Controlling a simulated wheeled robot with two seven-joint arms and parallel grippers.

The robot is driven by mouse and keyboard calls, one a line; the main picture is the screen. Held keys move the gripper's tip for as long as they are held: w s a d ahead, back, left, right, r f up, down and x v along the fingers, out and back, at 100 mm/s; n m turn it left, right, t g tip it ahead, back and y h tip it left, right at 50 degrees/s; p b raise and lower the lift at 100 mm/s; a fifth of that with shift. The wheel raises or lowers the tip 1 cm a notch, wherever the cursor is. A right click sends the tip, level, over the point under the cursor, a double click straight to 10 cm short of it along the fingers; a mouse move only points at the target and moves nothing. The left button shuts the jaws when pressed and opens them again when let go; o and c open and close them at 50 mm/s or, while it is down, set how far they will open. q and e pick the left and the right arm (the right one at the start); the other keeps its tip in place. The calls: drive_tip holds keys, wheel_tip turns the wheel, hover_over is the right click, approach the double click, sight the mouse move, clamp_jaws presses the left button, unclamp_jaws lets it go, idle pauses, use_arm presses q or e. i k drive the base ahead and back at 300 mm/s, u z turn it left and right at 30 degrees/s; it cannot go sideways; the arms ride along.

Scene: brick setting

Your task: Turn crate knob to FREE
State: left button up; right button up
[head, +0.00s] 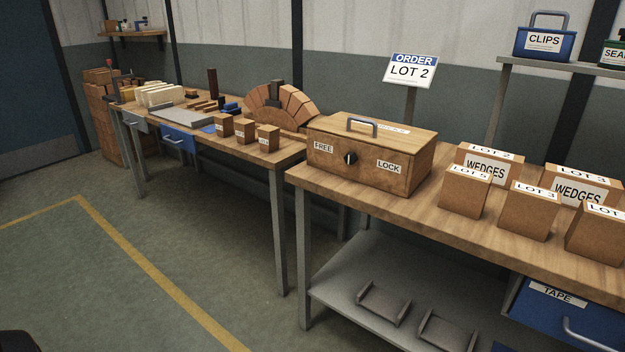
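The wooden crate (372,155) stands on the near right workbench, lid down, with a grey handle (361,124) on top. Its front carries a FREE label (323,147) on the left and a LOCK label (388,167) on the right. A small dark round knob (350,158) with a light mark sits between the labels. The light mark looks roughly upright, but it is too small to tell which label it points to. Neither of my grippers shows in the head view.
Several LOT boxes, such as LOT 5 (466,192), stand right of the crate on the workbench (425,219). A sign reading ORDER LOT 2 (411,71) stands behind. Another bench (285,156) with a brick arch (277,106) lies left. The floor (100,290) in front is clear.

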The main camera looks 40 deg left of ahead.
sight(350, 158)
drive_tip(key=k, duration=0.25)
drive_tip(key=u, duration=1.15)
